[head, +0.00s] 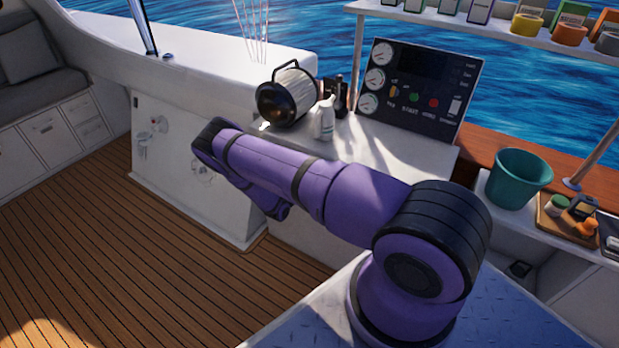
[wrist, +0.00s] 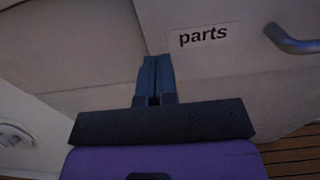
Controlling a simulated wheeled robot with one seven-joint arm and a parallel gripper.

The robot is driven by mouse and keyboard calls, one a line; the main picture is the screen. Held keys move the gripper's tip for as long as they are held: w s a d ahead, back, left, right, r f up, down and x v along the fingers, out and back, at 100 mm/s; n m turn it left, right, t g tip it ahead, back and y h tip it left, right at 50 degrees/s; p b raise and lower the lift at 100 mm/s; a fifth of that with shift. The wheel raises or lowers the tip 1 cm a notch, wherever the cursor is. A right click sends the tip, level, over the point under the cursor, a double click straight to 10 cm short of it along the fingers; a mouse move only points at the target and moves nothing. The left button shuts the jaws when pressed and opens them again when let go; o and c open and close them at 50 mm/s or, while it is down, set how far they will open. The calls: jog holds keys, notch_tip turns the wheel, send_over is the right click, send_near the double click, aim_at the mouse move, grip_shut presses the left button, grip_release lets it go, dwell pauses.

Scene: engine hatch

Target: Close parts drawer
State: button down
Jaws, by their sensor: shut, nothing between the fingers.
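The parts drawer (wrist: 235,55) shows in the wrist view as a pale front with a "parts" label (wrist: 203,36) and a metal bar handle (wrist: 290,42) at the upper right. My gripper (wrist: 155,62) is shut and empty, its fingertips in front of pale panels just left of and below the label. I cannot tell whether the fingertips touch the drawer front. How far the drawer stands out is not clear from this view. In the head view my arm covers the drawer, and my gripper is hidden behind the arm.
A control panel (head: 420,90), a white bottle (head: 323,120) and a lamp-like black-and-white object (head: 287,97) stand on the white counter. A teal bucket (head: 517,178) and a tray (head: 568,222) of small items are at the right. The wooden deck (head: 120,240) at left is clear.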

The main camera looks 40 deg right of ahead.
jog(key=v, duration=1)
notch_tip(320, 180, up, 21)
jog(key=w+a+m+g+y, duration=0.1)
jog(key=a+m+g+y, duration=0.1)
jog(key=m+g, duration=0.6)
jog(key=s+a+r+m+y, duration=0.1)
jog(key=s+r+m+y, duration=0.25)
jog(key=r, duration=0.65)
jog(key=s+a+r+m+y, duration=0.1)
jog(key=s+r+m+y, duration=0.2)
jog(key=r, duration=0.6)
jog(key=s+a+r+m+t+y, duration=0.1)
jog(key=s+a+r+m+y, duration=0.15)
jog(key=s+r, duration=0.5)
jog(key=s+a+r+m+t+y, duration=0.1)
jog(key=s+r+m+y, duration=0.15)
jog(key=s+r, duration=0.45)
jog(key=s+a+r+m+t+y, duration=0.1)
jog(key=s+a+r+t, duration=0.1)
jog(key=s, duration=0.5)
jog(key=s+a+r+m+t+y, duration=0.1)
jog(key=s+a+r+t+y, duration=0.1)
jog(key=s+r, duration=0.3)
jog(key=shift+s+a+r+t, duration=0.3)
jog(key=shift+s+a+t, duration=0.2)
jog(key=shift+s+a, duration=0.45)
jog(key=shift+s+d+m+y, duration=0.1)
jog(key=shift+m+y, duration=0.15)
